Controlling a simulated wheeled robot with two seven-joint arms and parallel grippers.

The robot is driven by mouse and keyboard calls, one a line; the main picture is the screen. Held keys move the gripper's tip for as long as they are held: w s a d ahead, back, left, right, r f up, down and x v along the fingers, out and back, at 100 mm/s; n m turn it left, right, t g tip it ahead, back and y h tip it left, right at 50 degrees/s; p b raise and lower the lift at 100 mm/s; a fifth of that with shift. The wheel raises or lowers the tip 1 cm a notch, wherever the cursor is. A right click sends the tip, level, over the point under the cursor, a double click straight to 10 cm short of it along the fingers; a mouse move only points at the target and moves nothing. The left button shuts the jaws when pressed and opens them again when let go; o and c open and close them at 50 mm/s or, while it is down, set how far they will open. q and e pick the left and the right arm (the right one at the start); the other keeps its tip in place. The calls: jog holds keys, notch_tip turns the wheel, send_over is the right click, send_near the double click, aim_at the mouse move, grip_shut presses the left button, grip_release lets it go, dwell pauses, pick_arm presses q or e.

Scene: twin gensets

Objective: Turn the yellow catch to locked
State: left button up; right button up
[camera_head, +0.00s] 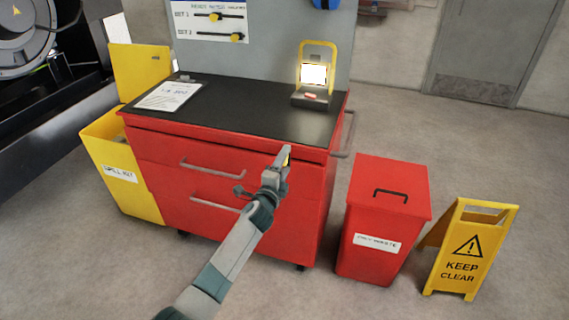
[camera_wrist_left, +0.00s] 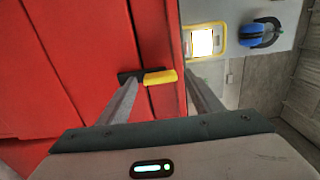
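The yellow catch (camera_wrist_left: 160,77) is on the front of the red cart in the left wrist view. Its short yellow lever lies level in that picture and reaches right from a black base (camera_wrist_left: 126,76). In the head view, a bit of the yellow catch (camera_head: 288,161) shows by my fingertips; the rest is hidden. My left gripper (camera_head: 283,157) is at the cart's upper front, near its right corner. In the left wrist view its fingers (camera_wrist_left: 162,80) are spread, with the yellow lever between their tips. Whether either finger touches it I cannot tell. My right gripper is not in view.
The red cart (camera_head: 222,159) has drawer handles in front, and a clipboard (camera_head: 169,96) and a lit yellow lamp (camera_head: 315,75) on top. A yellow spill-kit bin (camera_head: 117,160) stands left. A red waste bin (camera_head: 388,195) and a yellow keep-clear sign (camera_head: 463,252) stand right.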

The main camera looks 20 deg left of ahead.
pick_arm(q)
jog(key=s, duration=1.7)
jog(key=shift+s+a, duration=0.2)
jog(key=shift+a, duration=0.1)
jog(key=s+f+n+g, duration=0.2)
jog(key=s+f+n, duration=0.15)
jog(key=f, duration=0.65)
jog(key=s+f+n+g, duration=0.25)
jog(key=s+f, duration=0.25)
jog(key=f, duration=0.5)
jog(key=s+f+n+g, duration=0.2)
jog(key=s+f, duration=0.3)
jog(key=f, duration=0.5)
jog(key=s+d+f+n+g, duration=0.1)
jog(key=s+f+n+g, duration=0.2)
jog(key=s+f, duration=0.6)
jog(key=s+d+f+n+g, duration=0.2)
jog(key=s+f+n, duration=0.3)
jog(key=s+f, duration=0.5)
jog(key=s+g, duration=0.1)
jog(key=s, duration=0.4)
jog(key=shift+d+f+h, duration=0.25)
jog(key=shift+h, duration=0.05)
